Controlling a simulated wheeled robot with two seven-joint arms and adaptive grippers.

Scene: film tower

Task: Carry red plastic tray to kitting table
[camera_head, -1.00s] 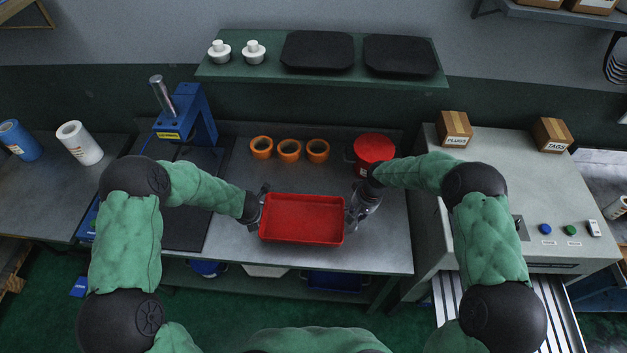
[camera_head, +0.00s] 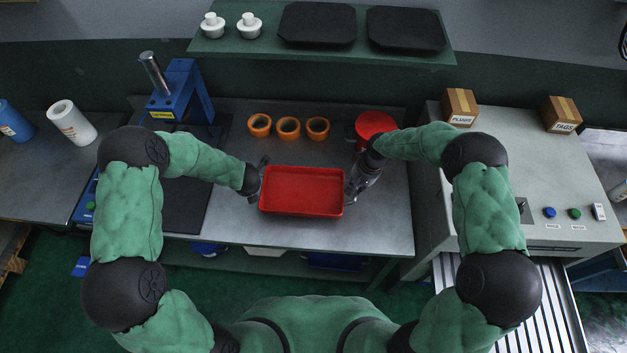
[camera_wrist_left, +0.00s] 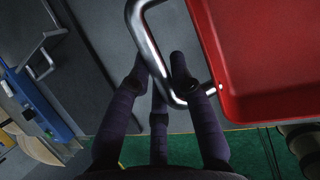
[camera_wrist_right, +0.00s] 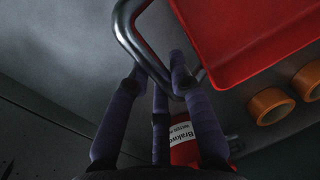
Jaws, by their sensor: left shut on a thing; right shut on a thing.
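The red plastic tray (camera_head: 302,190) is level between my two grippers, over the front part of the grey workbench. It is empty. In the head view I cannot tell how far it is above the bench top. My left gripper (camera_head: 256,181) is at the tray's left end; in the left wrist view its fingers (camera_wrist_left: 166,82) are shut on a metal bar handle (camera_wrist_left: 146,40) of the tray. My right gripper (camera_head: 352,187) is at the right end; in the right wrist view its fingers (camera_wrist_right: 164,80) are shut on the other metal handle (camera_wrist_right: 128,30). No surface is labelled as the kitting table.
Orange rings (camera_head: 288,127) and a red can (camera_head: 375,124) stand behind the tray. A blue press (camera_head: 182,95) is at left. A grey cabinet (camera_head: 520,165) with buttons and boxes is at right. A green shelf (camera_head: 265,50) hangs behind. Bare bench shows in front (camera_head: 330,237).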

